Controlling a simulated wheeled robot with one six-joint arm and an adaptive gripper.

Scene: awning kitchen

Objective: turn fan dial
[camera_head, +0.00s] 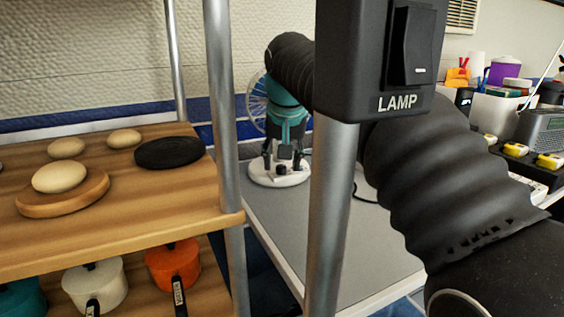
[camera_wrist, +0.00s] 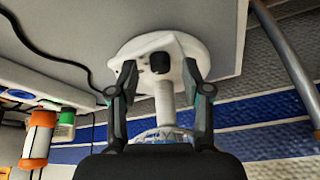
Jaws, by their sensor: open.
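The fan stands on a grey tabletop, with its round white base (camera_head: 277,178) and wire cage (camera_head: 256,103) partly hidden behind my gripper (camera_head: 284,153). The wrist view shows the fan upside down, with its white base (camera_wrist: 190,48), white stem (camera_wrist: 165,105) and black dial (camera_wrist: 160,63). My gripper (camera_wrist: 159,67) is open, with one finger on each side of the dial. Gaps show between the fingers and the dial in that picture. I cannot tell how deep the fingertips reach around it.
A metal post with a black LAMP switch box (camera_head: 380,55) stands in front of my arm. A wooden shelf (camera_head: 120,215) with buns and pots is at left. A cord (camera_wrist: 60,58) lies on the tabletop (camera_head: 320,225). Yellow-topped items and a grey device (camera_head: 545,130) sit at right.

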